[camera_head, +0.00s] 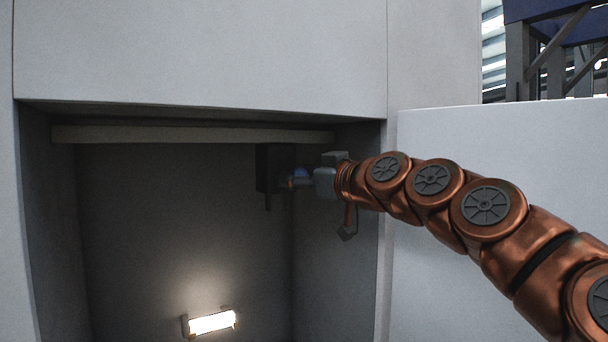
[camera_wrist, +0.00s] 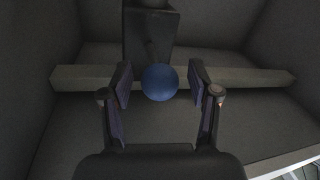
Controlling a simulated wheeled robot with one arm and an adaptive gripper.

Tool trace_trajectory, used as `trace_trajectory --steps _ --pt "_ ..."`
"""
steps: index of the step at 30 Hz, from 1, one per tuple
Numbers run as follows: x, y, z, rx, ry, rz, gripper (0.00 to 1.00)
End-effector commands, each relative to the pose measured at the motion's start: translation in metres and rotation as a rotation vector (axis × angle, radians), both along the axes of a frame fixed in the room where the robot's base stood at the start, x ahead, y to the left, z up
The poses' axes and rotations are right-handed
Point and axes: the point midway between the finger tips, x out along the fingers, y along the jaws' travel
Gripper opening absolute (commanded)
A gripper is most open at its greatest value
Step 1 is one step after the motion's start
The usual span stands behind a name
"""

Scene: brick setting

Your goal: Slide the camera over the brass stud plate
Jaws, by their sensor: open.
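A dark box (camera_head: 270,168), which looks like the camera, hangs just below a pale rail (camera_head: 190,134) inside a recess, near its right end. In the wrist view the dark box (camera_wrist: 152,32) has a short stem ending in a blue ball (camera_wrist: 160,83). My gripper (camera_wrist: 162,84) is open, with one finger on each side of the blue ball and a small gap on both sides. In the head view my gripper (camera_head: 299,180) reaches in from the right, beside the box, and partly hides the blue ball. I cannot make out a brass stud plate in either view.
The recess has pale side walls and a dark back wall (camera_head: 180,230). A lit lamp (camera_head: 212,322) sits low at the back. A white panel (camera_head: 500,200) stands right of the opening. Below the rail, left of the box, the space is clear.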

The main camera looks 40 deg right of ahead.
Motion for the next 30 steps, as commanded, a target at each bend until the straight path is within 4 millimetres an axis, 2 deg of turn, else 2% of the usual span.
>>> trace_trajectory --steps 3,20,28,29,30 --pt "0.000 0.000 0.000 0.000 0.000 0.000 0.59" --pt "-0.001 0.000 0.000 0.000 0.001 0.000 0.01" --pt "0.000 0.000 0.000 0.000 0.001 0.000 0.00" --pt "0.000 -0.012 -0.001 0.003 0.001 0.000 0.00" --pt "0.000 -0.007 -0.001 0.001 0.001 0.000 0.00"
